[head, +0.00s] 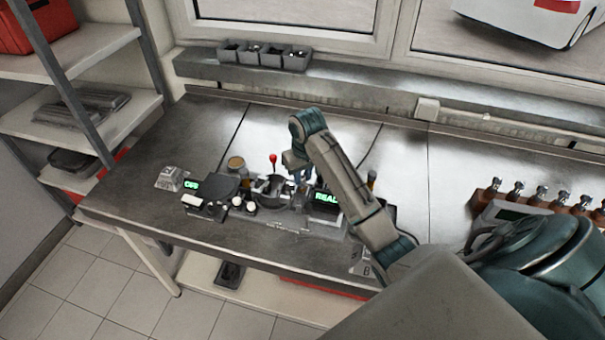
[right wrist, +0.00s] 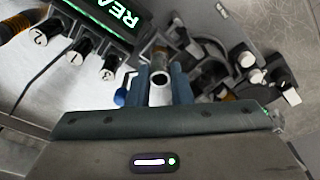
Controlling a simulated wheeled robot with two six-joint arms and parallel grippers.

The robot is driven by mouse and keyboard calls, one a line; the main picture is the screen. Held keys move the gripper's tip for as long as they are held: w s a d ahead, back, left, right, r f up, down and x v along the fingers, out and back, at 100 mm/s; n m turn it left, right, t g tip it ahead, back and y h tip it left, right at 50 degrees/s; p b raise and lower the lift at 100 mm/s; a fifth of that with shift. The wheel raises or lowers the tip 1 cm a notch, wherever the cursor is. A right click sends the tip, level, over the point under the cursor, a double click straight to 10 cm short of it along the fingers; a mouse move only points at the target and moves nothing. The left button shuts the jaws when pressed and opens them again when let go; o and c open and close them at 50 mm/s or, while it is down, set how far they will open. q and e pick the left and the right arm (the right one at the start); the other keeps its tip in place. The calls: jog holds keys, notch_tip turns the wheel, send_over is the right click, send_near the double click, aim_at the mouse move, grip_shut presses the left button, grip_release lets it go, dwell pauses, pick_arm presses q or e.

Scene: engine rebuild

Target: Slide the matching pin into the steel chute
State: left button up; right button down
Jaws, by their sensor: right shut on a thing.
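My right gripper (head: 301,180) reaches down over the cluster of devices in the middle of the bench. In the right wrist view its two blue fingers (right wrist: 163,88) are shut on a short steel pin (right wrist: 159,90), seen end-on as a hollow round. A dark bracket with a round end lies just beyond the fingertips in that view; whether the pin touches it I cannot tell. I cannot single out the steel chute with certainty among the metal parts below the gripper. My left gripper is not in view.
A display with green letters (head: 327,197) stands right of the gripper, and a red-knobbed lever (head: 273,158) stands left of it. Several white-capped knobs (right wrist: 246,60) sit close by. Grey bins (head: 264,55) line the back ledge. The left bench end (head: 130,185) is clear.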

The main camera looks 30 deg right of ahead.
jog(key=shift+f, duration=0.6)
dwell(0.6)
jog(key=c, duration=1.2)
grip_release()
jog(key=shift+c, duration=0.2)
jog(key=shift+o, duration=0.5)
jog(key=o, duration=0.3)
